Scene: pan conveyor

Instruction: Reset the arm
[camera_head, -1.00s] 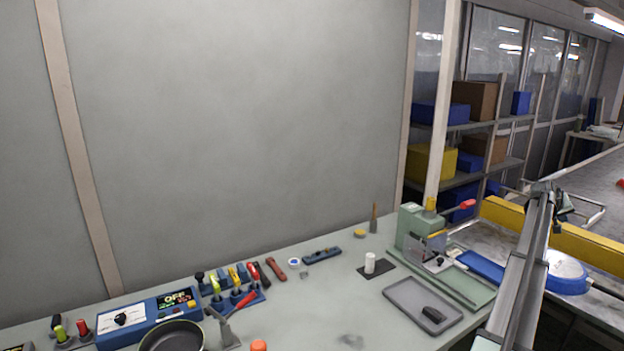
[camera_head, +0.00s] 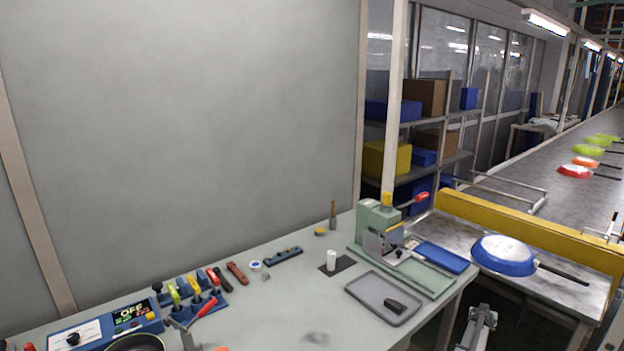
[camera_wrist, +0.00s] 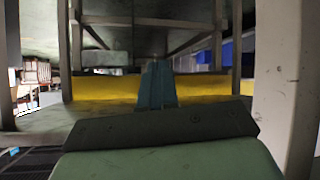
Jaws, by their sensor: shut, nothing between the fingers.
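My gripper (camera_wrist: 157,66) shows in the middle of the wrist view. Its fingers are together with nothing between them, and they point away from the camera toward a yellow band. In the head view only a grey part of my arm shows low at the right, below the bench corner; I cannot make out the fingers there. No object is held.
The bench (camera_head: 270,310) carries a green press (camera_head: 378,228), a grey tray (camera_head: 365,287), a tool rack (camera_head: 195,297) and a blue control box (camera_head: 105,328). Right of it, a blue pan (camera_head: 503,256) lies by a yellow rail (camera_head: 540,232). Several pans sit on the conveyor behind.

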